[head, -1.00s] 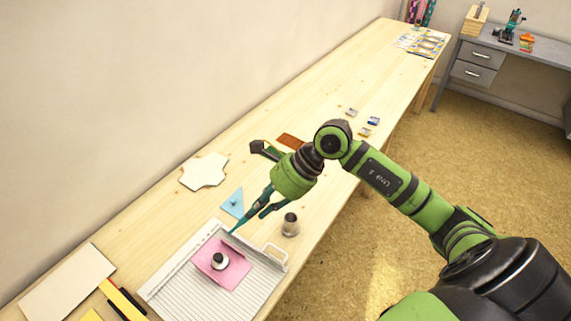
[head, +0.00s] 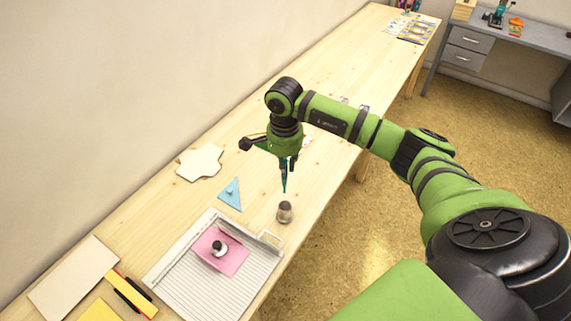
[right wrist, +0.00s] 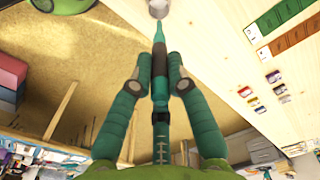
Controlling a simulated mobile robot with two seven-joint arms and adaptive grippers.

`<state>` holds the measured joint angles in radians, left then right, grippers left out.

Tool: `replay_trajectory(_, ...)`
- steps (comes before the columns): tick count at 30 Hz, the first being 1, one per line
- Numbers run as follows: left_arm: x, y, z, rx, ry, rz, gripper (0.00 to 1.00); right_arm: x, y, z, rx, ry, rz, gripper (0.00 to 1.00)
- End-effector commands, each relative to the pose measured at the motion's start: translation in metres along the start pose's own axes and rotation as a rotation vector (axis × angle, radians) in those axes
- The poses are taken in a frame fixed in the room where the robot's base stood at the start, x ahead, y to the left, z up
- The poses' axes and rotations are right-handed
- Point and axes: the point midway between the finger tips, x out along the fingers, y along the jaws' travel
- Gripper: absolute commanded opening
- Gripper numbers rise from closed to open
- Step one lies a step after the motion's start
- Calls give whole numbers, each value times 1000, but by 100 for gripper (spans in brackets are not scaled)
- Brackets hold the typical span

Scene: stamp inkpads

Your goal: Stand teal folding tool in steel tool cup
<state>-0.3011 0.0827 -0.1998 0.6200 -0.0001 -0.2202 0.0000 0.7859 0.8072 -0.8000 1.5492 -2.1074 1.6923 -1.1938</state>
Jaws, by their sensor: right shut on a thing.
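The teal folding tool (head: 285,182) hangs upright, tip down, from my right gripper (head: 287,163), which is shut on it. In the right wrist view the tool (right wrist: 160,75) runs between the two fingers (right wrist: 158,85), with its tip pointing at the steel cup (right wrist: 158,8). The steel tool cup (head: 285,213) stands on the table just beyond the scoring board's right corner. The tool's tip is above the cup's rim in the head view; the exact gap cannot be told. My left gripper is not in view.
A white scoring board (head: 180,275) with pink paper (head: 232,262) and a round stamp (head: 219,249) lies left of the cup. A blue triangle (head: 230,195) and a white card shape (head: 200,162) lie behind. The table edge is close to the cup.

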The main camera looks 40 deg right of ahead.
Motion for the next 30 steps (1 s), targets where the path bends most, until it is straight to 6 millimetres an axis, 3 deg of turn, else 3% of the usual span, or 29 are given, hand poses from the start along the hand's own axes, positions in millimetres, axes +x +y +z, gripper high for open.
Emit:
replay_trajectory(4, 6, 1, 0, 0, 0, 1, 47, -1, 0, -2, -16, 3, 3, 0)
replay_trajectory(30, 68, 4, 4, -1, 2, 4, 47, 68, 0, 0, -13, 1, 3, 0)
